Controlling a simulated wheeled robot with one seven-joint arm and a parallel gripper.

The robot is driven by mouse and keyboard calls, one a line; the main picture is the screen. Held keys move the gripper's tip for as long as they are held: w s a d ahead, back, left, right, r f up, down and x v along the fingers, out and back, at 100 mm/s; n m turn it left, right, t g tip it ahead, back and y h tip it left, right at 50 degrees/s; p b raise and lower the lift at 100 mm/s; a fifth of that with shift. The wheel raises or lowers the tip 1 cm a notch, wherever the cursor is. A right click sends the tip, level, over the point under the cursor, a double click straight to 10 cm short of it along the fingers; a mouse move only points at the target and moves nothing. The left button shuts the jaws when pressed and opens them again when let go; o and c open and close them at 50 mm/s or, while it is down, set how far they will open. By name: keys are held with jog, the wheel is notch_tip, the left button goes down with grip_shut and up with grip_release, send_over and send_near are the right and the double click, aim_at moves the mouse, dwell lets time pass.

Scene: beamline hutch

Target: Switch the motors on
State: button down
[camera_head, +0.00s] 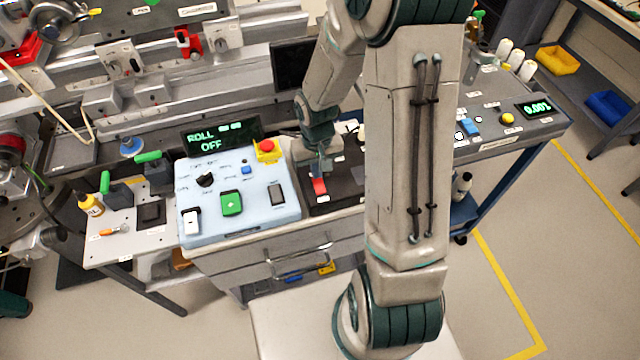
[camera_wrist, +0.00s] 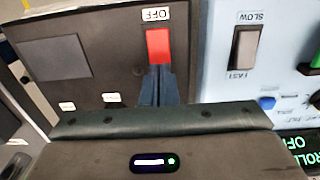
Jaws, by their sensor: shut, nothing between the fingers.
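A red switch (camera_head: 319,186) sits on a dark panel (camera_head: 347,178) right of the light-blue control box. It also shows in the wrist view (camera_wrist: 159,46), with a label reading OFF (camera_wrist: 156,14) at one end. My gripper (camera_head: 317,170) is shut and empty, its fingertips at the red switch's edge in the wrist view (camera_wrist: 158,72). I cannot tell whether they touch it. The light-blue box (camera_head: 258,214) carries a green button (camera_head: 231,203), a white switch (camera_head: 191,221) and a dark switch (camera_head: 277,195) marked SLOW and FAST. Its display (camera_head: 221,138) reads ROLL OFF.
A red emergency button (camera_head: 266,149) on a yellow base stands at the box's back corner. A grey console (camera_head: 511,118) is on the right. My arm hides part of the bench between.

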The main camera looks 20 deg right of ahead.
jog(key=shift+f+b, duration=0.8)
jog(key=shift+f, duration=0.15)
jog(key=shift+r, duration=0.1)
jog(key=shift+r+p, duration=2.65)
jog(key=shift+r, duration=0.85)
jog(key=s+r+t, duration=0.2)
jog(key=s+r, duration=0.5)
jog(key=r, duration=0.3)
jog(key=s+r+t, duration=0.1)
jog(key=s+r, duration=0.6)
jog(key=r, duration=0.4)
jog(key=shift+s+r+t, duration=0.2)
jog(key=shift+r+t, duration=0.05)
jog(key=shift+t, duration=0.15)
